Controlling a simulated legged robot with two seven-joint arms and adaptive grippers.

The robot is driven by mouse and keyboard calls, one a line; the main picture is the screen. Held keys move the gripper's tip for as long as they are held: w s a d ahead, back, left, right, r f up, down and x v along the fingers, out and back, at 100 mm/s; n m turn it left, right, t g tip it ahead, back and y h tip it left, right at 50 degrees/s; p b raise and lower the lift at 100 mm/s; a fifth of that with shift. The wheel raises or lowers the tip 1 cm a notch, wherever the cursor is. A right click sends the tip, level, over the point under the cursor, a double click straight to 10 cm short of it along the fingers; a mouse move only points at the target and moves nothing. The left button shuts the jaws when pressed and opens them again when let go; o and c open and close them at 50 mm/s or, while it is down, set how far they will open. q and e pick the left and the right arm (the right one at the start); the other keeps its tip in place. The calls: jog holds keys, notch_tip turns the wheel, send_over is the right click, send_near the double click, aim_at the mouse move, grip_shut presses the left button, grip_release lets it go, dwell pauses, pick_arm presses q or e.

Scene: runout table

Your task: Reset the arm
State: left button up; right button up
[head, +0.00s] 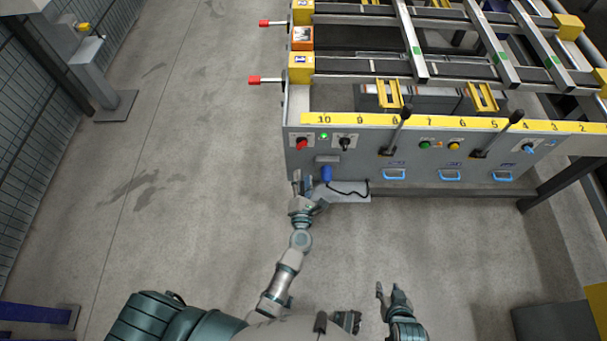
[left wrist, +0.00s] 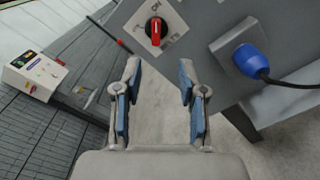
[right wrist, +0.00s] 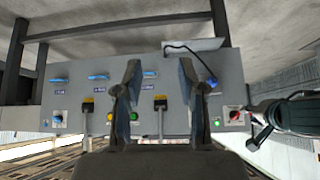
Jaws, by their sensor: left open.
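My left gripper (head: 308,187) is open and empty, just in front of the lower left part of the grey control panel (head: 270,152). In the left wrist view its fingers (left wrist: 160,85) are spread apart, below a red-and-black rotary switch (left wrist: 156,30) marked ON. A gap remains between fingertips and switch. A red knob (head: 302,143) shows at the panel's left end in the head view. My right gripper (head: 387,290) is held low, back from the panel. Its fingers (right wrist: 159,85) are apart with nothing between them. No object named as an arm stands out on the panel.
A blue plug (left wrist: 248,61) with a black cable sits right of the switch. Two black levers (head: 403,115) (head: 514,118), coloured buttons and blue handles (head: 395,175) line the panel. A roller frame stands above it.

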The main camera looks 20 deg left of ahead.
pick_arm(q)
jog(key=s+d+f+m+g+h+p, duration=0.55)
jog(key=s+f+m+h, duration=0.5)
jog(key=m, duration=0.95)
jog(key=s+a+f+m+g+y+p, duration=0.1)
jog(key=s+a+f+m+g, duration=0.2)
jog(key=s, duration=0.5)
jog(key=s+a+f+m+g+y+p, duration=0.2)
jog(key=s+a+f+m+g, duration=0.2)
jog(key=s+f, duration=0.3)
jog(key=s+a+f+m+g+y+p, duration=0.1)
jog(key=s+a+f+m, duration=0.4)
jog(key=s, duration=0.6)
jog(key=shift+s+g+y+p, duration=0.25)
jog(key=shift+g+y, duration=0.4)
jog(key=shift+g, duration=0.5)
pick_arm(e)
jog(key=s+d+f+g, duration=0.1)
jog(key=s+f+g, duration=0.1)
jog(key=s+f, duration=0.2)
jog(key=s+d+f+g, duration=0.1)
jog(key=s+f, duration=0.3)
jog(key=f, duration=0.6)
jog(key=s+d+f+g+h, duration=0.1)
jog(key=s+f+g, duration=0.1)
jog(key=s+f, duration=0.2)
notch_tip(320, 180, down, 3)
jog(key=shift+f+g, duration=0.1)
jog(key=shift+g, duration=0.2)
